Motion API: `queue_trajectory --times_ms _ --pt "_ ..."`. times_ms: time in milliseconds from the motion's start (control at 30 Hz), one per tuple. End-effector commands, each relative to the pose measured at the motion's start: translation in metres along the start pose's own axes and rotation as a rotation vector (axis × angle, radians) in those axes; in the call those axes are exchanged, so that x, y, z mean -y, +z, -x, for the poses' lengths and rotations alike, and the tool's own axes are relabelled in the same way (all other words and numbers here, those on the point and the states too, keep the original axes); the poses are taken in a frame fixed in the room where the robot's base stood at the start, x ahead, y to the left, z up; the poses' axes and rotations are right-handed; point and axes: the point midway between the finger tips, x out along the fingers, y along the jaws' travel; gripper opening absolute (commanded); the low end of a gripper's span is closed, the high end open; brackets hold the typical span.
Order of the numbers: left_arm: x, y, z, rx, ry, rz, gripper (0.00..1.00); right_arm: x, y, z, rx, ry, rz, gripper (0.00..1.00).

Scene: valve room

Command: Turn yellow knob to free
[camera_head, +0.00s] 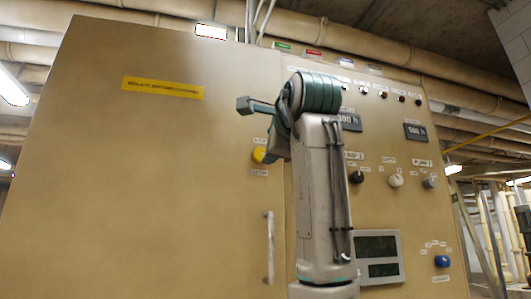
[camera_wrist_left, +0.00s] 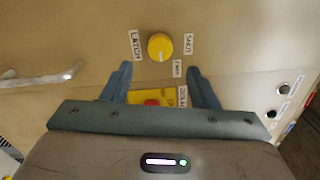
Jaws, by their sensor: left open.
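The yellow knob (camera_head: 258,155) is on the tan cabinet front, just left of my left arm's wrist in the head view. In the left wrist view the round yellow knob (camera_wrist_left: 160,46) sits just beyond the fingertips, roughly centred between them. Small white labels surround it; the one on its left (camera_wrist_left: 135,45) reads "LATCH", and the others are too small to read surely. My left gripper (camera_wrist_left: 160,68) is open and empty, its two fingers apart, with no visible contact with the knob. My right gripper is not in view.
A red button on a yellow plate (camera_wrist_left: 168,96) shows between the fingers. A door handle (camera_head: 270,248) stands out from the cabinet (camera_head: 150,180). Black, white and grey knobs, a blue knob (camera_head: 442,261) and a display (camera_head: 378,247) lie right of my arm.

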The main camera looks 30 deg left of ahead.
Motion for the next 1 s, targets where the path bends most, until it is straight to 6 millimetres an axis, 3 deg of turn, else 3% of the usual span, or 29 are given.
queue_trajectory --times_ms 100,300,1000 --pt "-0.001 -0.001 0.021 -0.002 -0.001 0.001 0.54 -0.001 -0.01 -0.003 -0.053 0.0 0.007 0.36" --pt "-0.001 0.0 0.038 0.0 0.0 -0.001 0.54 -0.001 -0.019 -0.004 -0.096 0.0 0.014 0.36" --pt "0.0 0.0 0.039 0.0 0.001 0.0 0.54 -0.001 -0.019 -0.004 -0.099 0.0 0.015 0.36"
